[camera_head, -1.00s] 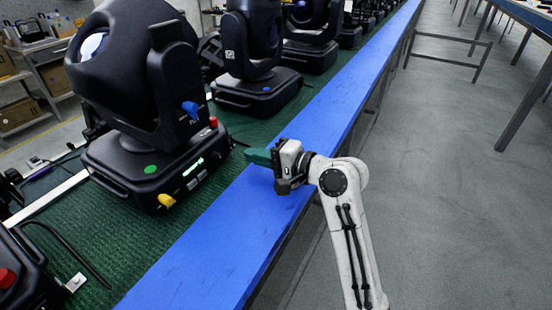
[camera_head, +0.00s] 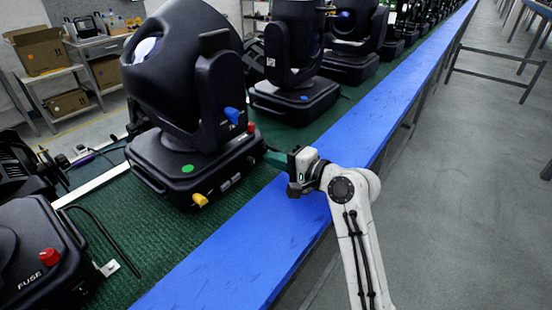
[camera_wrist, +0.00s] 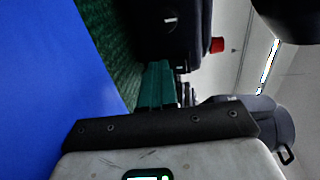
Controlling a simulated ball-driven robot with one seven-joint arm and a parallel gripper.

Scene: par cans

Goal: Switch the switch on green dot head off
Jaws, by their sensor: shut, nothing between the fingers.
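The green dot head is a black stage light (camera_head: 172,90) on a black base with a green dot (camera_head: 187,168) on top. Its base carries a yellow knob (camera_head: 200,199) at the near corner and a red part (camera_head: 251,127) at the far end. A small panel (camera_head: 228,182) shows on its right side, but I cannot make out the switch. My gripper (camera_head: 270,158) has teal fingers, shut and empty, pointing at that side near its far end. In the wrist view, the fingers (camera_wrist: 157,85) lie just below the black base (camera_wrist: 172,30); contact is unclear.
A blue dot head (camera_head: 295,95) stands behind, with more heads along the green mat. A black base marked FUSE (camera_head: 40,270) with a red knob is at lower left. The blue bench edge (camera_head: 240,245) runs between my arm and the heads.

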